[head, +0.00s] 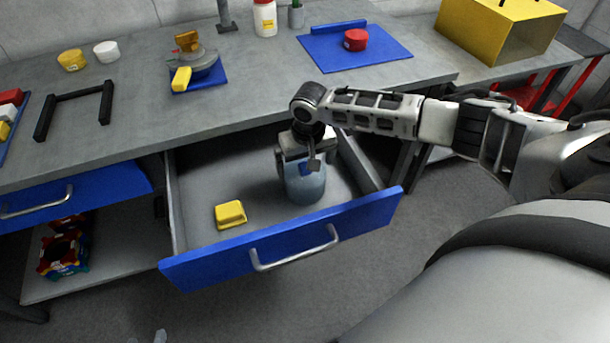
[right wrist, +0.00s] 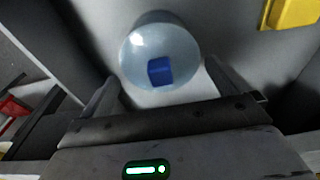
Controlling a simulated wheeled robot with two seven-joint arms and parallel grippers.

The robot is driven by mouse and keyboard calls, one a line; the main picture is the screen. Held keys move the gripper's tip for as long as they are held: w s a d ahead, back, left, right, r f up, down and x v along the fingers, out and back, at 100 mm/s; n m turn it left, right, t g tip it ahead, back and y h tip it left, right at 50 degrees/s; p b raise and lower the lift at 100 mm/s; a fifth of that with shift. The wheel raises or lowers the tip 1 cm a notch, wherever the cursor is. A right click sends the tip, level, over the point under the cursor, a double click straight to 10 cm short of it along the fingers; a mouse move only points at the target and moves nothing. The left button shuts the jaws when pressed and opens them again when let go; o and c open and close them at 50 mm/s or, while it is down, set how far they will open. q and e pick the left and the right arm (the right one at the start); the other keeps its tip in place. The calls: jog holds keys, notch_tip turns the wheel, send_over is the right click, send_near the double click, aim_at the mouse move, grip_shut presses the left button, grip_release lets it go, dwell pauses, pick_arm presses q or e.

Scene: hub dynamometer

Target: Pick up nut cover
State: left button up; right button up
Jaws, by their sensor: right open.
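The likely nut cover is a translucent, pale blue-grey cylinder (head: 306,188) standing in the right part of the open drawer. In the right wrist view the same cylinder (right wrist: 160,38) shows from above, with a small blue block (right wrist: 160,71) on or in it. My right gripper (head: 302,160) points down over the cylinder. Its jaws are open, with one finger on each side of the cylinder's near part in the right wrist view (right wrist: 162,88). I cannot tell whether the fingers touch it.
The drawer with a blue front (head: 345,228) is pulled out below the grey workbench (head: 130,135). A yellow block (head: 230,214) lies in its left part. On the bench are a black frame (head: 73,110), a blue mat (head: 385,50) and a red round piece (head: 355,40).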

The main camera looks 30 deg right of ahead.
jog(key=shift+w+f, duration=0.15)
jog(key=shift+f, duration=0.65)
jog(key=c, duration=0.6)
